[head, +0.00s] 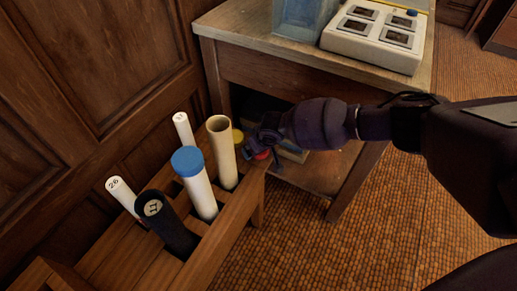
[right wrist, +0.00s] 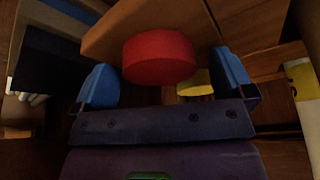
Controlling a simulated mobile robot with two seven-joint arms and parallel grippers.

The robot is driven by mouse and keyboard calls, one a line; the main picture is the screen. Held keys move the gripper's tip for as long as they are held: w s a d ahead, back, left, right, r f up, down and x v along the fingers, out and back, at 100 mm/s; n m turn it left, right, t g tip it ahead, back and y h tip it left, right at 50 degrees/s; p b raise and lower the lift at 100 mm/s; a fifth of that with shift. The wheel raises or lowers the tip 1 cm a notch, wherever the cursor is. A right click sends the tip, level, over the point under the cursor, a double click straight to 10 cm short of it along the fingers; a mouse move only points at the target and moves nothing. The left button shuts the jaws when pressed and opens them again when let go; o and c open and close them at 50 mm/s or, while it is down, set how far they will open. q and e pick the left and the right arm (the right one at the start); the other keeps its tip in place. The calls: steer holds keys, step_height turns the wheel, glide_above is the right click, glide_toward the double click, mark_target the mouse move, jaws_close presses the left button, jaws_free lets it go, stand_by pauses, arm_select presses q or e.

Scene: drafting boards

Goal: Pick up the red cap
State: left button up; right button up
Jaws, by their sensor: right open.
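The red cap (right wrist: 160,57) is a short round disc in the right wrist view. It lies just ahead of and between the blue fingertips of my right gripper (right wrist: 165,78), with a gap on each side. The gripper is open; I cannot tell how deep the cap sits between the fingers. In the head view my right gripper (head: 258,145) reaches in from the right at the far end of the wooden rack, and the red cap (head: 262,155) shows only as a sliver beneath it. My left gripper is not in view.
A yellow cap (head: 238,135) lies close by, partly hidden. The wooden rack (head: 228,231) holds several upright tubes, including a blue-capped one (head: 200,185) and an open tan tube (head: 223,160). A side table (head: 270,65) with a shelf stands behind the gripper.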

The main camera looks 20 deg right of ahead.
steer(key=shift+r, duration=0.1)
steer(key=c, duration=1)
